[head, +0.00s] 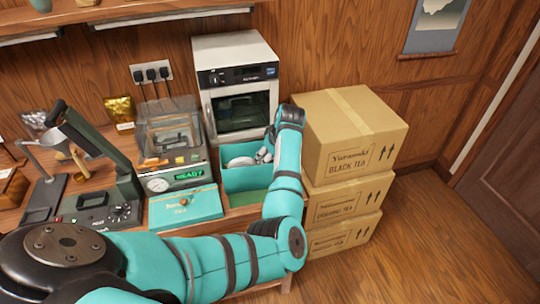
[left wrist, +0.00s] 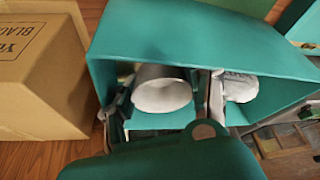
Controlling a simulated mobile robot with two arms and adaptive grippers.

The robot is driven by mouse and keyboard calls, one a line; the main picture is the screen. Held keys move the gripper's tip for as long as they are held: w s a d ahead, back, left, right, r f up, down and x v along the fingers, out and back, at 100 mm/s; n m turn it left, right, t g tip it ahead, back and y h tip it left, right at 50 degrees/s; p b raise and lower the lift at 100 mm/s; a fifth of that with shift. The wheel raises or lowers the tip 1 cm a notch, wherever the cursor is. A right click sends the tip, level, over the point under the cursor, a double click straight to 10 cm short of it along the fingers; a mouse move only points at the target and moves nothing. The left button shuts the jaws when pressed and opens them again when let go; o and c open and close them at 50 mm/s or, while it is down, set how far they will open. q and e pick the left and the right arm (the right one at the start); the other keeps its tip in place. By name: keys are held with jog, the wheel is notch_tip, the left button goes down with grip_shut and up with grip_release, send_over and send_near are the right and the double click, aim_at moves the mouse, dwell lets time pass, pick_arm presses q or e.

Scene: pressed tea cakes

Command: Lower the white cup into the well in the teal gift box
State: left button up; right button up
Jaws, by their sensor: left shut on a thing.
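The teal gift box (head: 246,199) stands open on the counter below the white oven. It fills much of the left wrist view (left wrist: 190,40). My left gripper (head: 264,156) reaches down into the box from the right. In the left wrist view my left gripper (left wrist: 163,102) is shut on the white cup (left wrist: 163,92), with a finger on either side. The cup appears within the box walls, its round mouth turned towards the camera. A second white piece (left wrist: 240,87) sits beside it, beyond the right finger. Whether the cup touches the well floor is hidden. My right gripper is out of view.
Stacked tea cartons (head: 349,140) stand right of the box, close to my arm. The white oven (head: 238,90) is behind. A flat teal box (head: 186,209), a clear-lidded machine (head: 172,130) and a dark press (head: 95,165) are left. Floor (head: 430,240) is clear at right.

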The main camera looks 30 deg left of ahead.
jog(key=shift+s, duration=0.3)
pick_arm(q)
jog(key=o, duration=1.3)
jog(key=shift+c, duration=0.2)
jog(key=shift+o, duration=0.2)
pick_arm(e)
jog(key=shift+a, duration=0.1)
pick_arm(q)
jog(key=shift+o, duration=0.4)
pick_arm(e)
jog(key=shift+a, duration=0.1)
pick_arm(q)
jog(key=shift+o, duration=0.5)
jog(key=shift+r+p, duration=0.75)
jog(key=shift+p, duration=0.05)
notch_tip(320, 180, up, 8)
jog(key=p, duration=0.8)
jog(key=shift+r, duration=0.25)
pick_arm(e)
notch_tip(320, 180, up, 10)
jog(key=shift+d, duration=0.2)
pick_arm(q)
jog(key=shift+f, duration=0.1)
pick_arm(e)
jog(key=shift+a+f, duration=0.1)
